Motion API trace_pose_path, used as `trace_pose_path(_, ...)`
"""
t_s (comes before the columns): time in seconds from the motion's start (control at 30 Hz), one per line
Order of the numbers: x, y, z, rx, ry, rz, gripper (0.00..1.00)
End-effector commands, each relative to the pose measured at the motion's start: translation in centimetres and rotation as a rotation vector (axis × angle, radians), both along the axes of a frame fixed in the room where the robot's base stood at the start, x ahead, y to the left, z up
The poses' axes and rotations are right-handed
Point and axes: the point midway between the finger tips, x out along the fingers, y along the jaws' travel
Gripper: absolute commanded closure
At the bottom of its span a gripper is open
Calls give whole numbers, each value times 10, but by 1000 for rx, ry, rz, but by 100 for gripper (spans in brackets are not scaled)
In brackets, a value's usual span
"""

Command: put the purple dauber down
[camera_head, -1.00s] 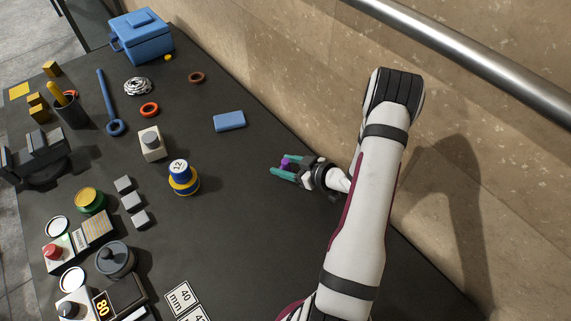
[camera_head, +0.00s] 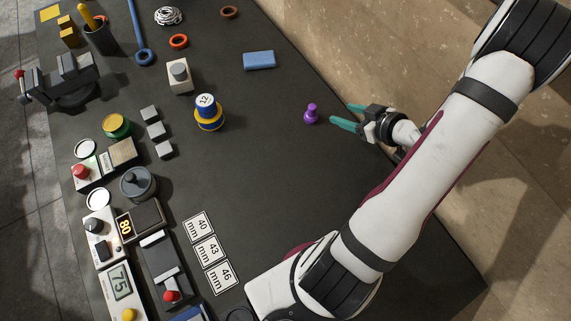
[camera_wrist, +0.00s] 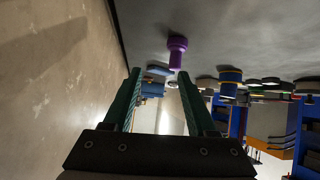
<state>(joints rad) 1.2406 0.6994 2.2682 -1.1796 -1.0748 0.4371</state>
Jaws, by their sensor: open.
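The purple dauber (camera_head: 311,113) stands upright on the dark bench top, near the wall side. It also shows in the wrist view (camera_wrist: 177,52), past the fingertips at top centre. My gripper (camera_head: 341,116) is open and empty, with its two teal fingers pointing at the dauber. The fingertips are apart from the dauber, a short way to its right in the head view. The open fingers also show in the wrist view (camera_wrist: 159,77), with a clear gap between them.
The stone wall (camera_head: 380,60) runs close behind my gripper. Left of the dauber stand a blue and yellow piece marked 12 (camera_head: 208,112) and a blue block (camera_head: 259,60). Size cards (camera_head: 209,250) lie nearer. The bench around the dauber is clear.

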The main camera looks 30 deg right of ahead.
Motion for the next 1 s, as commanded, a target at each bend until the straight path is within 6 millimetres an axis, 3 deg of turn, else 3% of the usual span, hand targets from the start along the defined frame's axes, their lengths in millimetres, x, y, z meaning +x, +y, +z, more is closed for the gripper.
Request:
trace_pose_path(0.1,32,-15,41,-181,219,-202,43)
trace_pose_path(0.17,31,-2,71,-220,327,-349,43)
trace_pose_path(0.27,3,62,111,-146,491,-546,43)
trace_pose_path(0.4,-73,193,132,122,749,-614,43)
trace_pose_path(0.5,-118,258,142,265,901,-568,43)
trace_pose_path(0.53,-127,270,144,293,933,-554,43)
trace_pose_path(0.6,-143,288,149,334,986,-531,43)
trace_pose_path(0.67,-149,295,150,348,1006,-524,43)
trace_pose_path(1.0,-149,295,150,352,1010,-528,43)
